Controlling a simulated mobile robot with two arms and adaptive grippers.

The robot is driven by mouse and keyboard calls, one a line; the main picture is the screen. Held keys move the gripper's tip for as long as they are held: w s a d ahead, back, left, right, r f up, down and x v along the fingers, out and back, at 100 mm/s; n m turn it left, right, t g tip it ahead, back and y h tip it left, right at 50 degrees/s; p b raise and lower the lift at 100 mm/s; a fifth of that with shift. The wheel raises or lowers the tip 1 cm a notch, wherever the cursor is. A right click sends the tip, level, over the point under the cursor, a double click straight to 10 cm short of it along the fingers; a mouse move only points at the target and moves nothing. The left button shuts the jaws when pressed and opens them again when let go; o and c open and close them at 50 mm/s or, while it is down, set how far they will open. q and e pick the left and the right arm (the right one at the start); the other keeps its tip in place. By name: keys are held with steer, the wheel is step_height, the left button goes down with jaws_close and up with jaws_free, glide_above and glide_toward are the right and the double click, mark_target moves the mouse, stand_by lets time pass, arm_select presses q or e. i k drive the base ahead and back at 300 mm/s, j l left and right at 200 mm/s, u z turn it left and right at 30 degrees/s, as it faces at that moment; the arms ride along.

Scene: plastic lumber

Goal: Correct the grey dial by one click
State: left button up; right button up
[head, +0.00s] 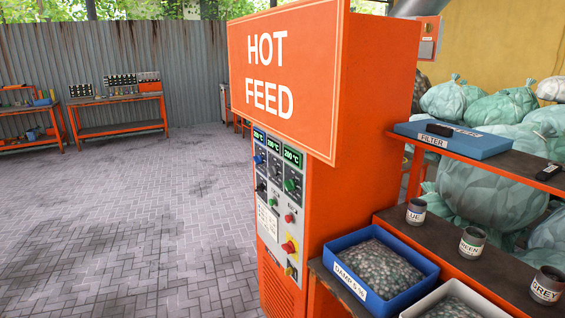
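The orange control cabinet (362,130) stands in the middle of the head view, with a grey control panel (277,210) on its narrow face, seen at a steep angle. Green-lit displays run along the panel's top; the nearest display (292,156) seems to read 200 °C. A green dial (290,185) sits below it and a blue dial (259,159) sits at the panel's far side. Dark or grey controls lie between them, too small to tell which is the grey dial or where it points. Neither gripper shows.
A large HOT FEED sign (283,80) juts out above the panel. A blue bin of pellets (379,270) and a dark shelf with labelled cups, one a GREY cup (546,286), stand right of the cabinet. The paved floor (130,225) at left is clear.

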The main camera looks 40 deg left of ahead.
mark_target(272, 171)
steer(key=i+j, duration=0.1)
steer(key=j, duration=0.3)
steer(key=i+j+u, duration=0.1)
steer(key=j, duration=0.25)
steer(key=i+j, duration=0.1)
steer(key=j, duration=0.3)
steer(key=i+j, duration=0.1)
steer(key=j, duration=0.3)
steer(key=i+j+u, duration=0.1)
steer(key=j, duration=0.25)
steer(key=i+j, duration=0.15)
steer(key=j, duration=0.25)
steer(key=i+j, duration=0.1)
steer(key=j, duration=0.25)
steer(key=i+j+u, duration=0.1)
steer(key=j, duration=0.25)
